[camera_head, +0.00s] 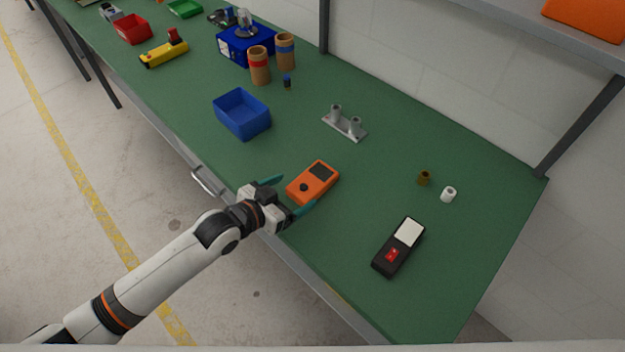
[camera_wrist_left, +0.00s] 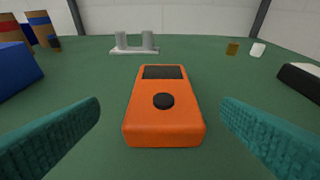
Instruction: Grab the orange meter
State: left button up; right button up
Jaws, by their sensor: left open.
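The orange meter (camera_head: 313,183) lies flat on the green table, with a dark screen and a round black knob on top. My left gripper (camera_head: 291,195) is open at the meter's near end, with one teal finger on each side of it. In the left wrist view the meter (camera_wrist_left: 163,108) lies centred between the two spread fingers (camera_wrist_left: 160,135), with green table showing between each finger and the meter. My right gripper is not in view.
A black device (camera_head: 398,247) with a red button lies to the right. A blue bin (camera_head: 242,114) stands to the left, and a grey two-post bracket (camera_head: 344,124) behind. Small brown (camera_head: 424,178) and white (camera_head: 448,194) cylinders stand at the right. A shelf post (camera_head: 583,125) rises at the back edge.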

aim_at(303, 187)
pick_arm(q)
jog(key=shift+x, duration=0.9)
jog(key=p+x, duration=0.1)
jog(key=x, duration=0.3)
jog(key=shift+w+d+p, duration=0.15)
jog(key=shift+d+p, duration=0.2)
jog(key=shift+d, duration=0.05)
jog(key=shift+w+d+f, duration=0.2)
jog(key=shift+r, duration=0.1)
jog(key=c, duration=1.2)
